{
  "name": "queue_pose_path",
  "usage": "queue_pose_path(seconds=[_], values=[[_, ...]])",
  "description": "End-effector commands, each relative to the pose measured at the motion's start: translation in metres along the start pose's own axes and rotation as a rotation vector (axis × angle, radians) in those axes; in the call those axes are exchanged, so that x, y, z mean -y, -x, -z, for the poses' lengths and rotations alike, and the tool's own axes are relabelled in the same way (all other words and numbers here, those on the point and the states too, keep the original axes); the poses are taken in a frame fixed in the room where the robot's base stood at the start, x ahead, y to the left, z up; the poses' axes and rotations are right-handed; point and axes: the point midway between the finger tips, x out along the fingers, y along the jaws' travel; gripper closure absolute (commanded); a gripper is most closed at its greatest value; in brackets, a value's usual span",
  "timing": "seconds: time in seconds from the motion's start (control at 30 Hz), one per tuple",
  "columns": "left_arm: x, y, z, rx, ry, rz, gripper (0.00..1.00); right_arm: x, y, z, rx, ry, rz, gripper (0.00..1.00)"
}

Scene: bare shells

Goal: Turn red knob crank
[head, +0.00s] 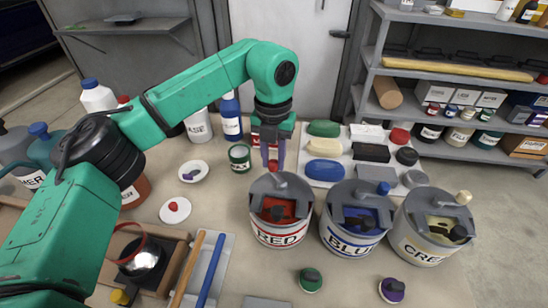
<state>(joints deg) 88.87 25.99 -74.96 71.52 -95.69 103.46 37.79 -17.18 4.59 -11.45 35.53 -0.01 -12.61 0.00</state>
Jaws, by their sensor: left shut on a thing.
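The RED can (280,238) is a grey pot with red contents, standing on the table near the middle of the head view. A grey bar crosses its open top. Its small red crank knob (273,166) is at the far side of the rim. My left gripper (271,162) comes down from above, its fingers shut on the red knob. The fingers partly hide the knob. My right gripper is not in view.
The BLUE can (347,240) and the CREAM can (415,247) stand close on the right. Behind are a white tray (332,183) with blocks and a green WAX tin (240,158). Green (310,280) and purple (392,290) round things lie in front.

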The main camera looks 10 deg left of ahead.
Motion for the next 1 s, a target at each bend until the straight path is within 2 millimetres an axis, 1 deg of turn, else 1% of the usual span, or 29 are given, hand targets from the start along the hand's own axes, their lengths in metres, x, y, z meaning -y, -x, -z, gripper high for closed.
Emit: queue_pose_path(seconds=[0.03, 0.17, 0.2, 0.23, 0.27, 0.57, 0.67, 0.77, 0.87, 0.9, 0.97, 1.0], values=[[0.0, 0.003, -0.001, 0.007, 0.003, 0.002, 1.0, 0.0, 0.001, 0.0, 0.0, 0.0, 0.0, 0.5], [-0.001, 0.003, -0.001, 0.007, 0.002, 0.002, 1.0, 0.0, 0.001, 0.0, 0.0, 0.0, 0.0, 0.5], [-0.001, 0.003, -0.001, 0.007, 0.002, 0.002, 0.58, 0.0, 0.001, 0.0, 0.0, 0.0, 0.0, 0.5], [0.0, 0.003, -0.001, 0.006, 0.002, 0.002, 0.46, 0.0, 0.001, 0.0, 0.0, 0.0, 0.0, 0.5], [0.0, 0.003, -0.001, 0.006, 0.001, 0.002, 0.39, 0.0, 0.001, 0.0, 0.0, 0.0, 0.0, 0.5], [0.0, 0.002, -0.001, 0.002, 0.0, 0.001, 0.39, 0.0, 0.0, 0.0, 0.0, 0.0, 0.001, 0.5], [0.0, 0.009, -0.001, 0.004, 0.0, 0.001, 0.39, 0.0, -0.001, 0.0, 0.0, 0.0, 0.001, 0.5], [0.0, 0.029, -0.001, 0.007, 0.0, 0.003, 0.39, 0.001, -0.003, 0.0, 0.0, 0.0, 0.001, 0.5], [0.0, 0.059, -0.001, 0.007, 0.002, 0.001, 0.39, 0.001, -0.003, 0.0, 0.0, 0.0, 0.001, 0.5], [0.0, 0.072, -0.001, 0.008, 0.001, 0.002, 0.39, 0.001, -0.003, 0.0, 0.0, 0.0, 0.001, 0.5], [0.0, 0.091, -0.001, 0.007, 0.001, 0.002, 0.39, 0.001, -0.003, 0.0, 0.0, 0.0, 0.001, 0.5], [0.0, 0.103, -0.001, 0.007, 0.002, 0.002, 0.39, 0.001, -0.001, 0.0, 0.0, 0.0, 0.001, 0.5]])
